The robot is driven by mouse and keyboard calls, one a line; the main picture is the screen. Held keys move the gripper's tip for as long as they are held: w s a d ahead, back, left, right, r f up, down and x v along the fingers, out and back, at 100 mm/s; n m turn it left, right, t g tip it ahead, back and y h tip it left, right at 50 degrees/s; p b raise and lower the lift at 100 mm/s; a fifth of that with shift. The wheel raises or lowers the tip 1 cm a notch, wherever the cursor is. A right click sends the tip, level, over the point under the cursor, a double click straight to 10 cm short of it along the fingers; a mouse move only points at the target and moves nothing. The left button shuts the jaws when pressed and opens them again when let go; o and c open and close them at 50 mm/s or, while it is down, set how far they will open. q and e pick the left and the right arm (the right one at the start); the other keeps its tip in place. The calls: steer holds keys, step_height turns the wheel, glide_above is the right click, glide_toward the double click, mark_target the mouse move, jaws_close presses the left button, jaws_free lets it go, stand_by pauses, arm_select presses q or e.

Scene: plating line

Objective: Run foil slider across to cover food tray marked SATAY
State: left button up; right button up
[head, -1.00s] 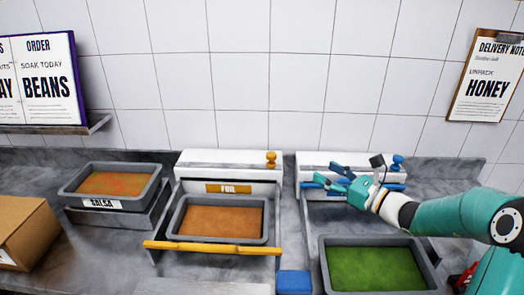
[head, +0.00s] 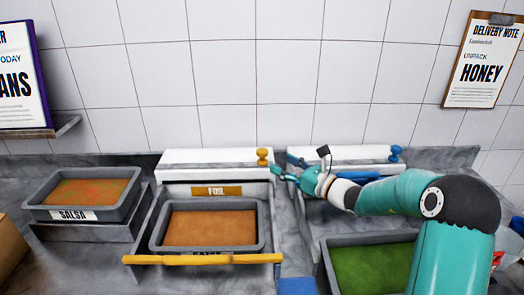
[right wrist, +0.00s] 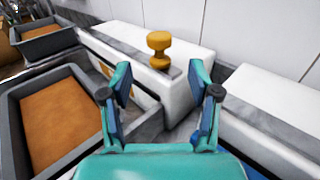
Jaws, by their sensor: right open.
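The white dispenser (head: 210,171) labelled FOIL has a yellow knob (head: 262,157) on top at its right end. A tray of brown food (head: 258,240) sits in front of it, its top uncovered. A yellow bar (head: 200,260) runs along the tray's front and hides most of its label, so I cannot read it surely. My right gripper (head: 283,166) is open and empty just right of the knob. In the right wrist view the knob (right wrist: 159,48) shows beyond and between the open fingertips (right wrist: 160,80), apart from them. My left gripper is not in view.
A second white dispenser (head: 340,156) with a blue knob (head: 396,154) stands to the right, behind a tray of green food (head: 327,262) partly covered by my right arm. A SALSA tray (head: 128,207) stands on the left. A cardboard box (head: 10,250) is at the left edge.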

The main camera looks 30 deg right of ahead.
mark_target(262, 154)
arm_select(q)
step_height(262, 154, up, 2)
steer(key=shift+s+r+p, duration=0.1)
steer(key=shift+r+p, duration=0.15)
steer(key=shift+p, duration=0.8)
arm_select(e)
steer(key=x, duration=0.8)
steer(key=shift+w+a, duration=0.15)
steer(key=shift+w, duration=0.1)
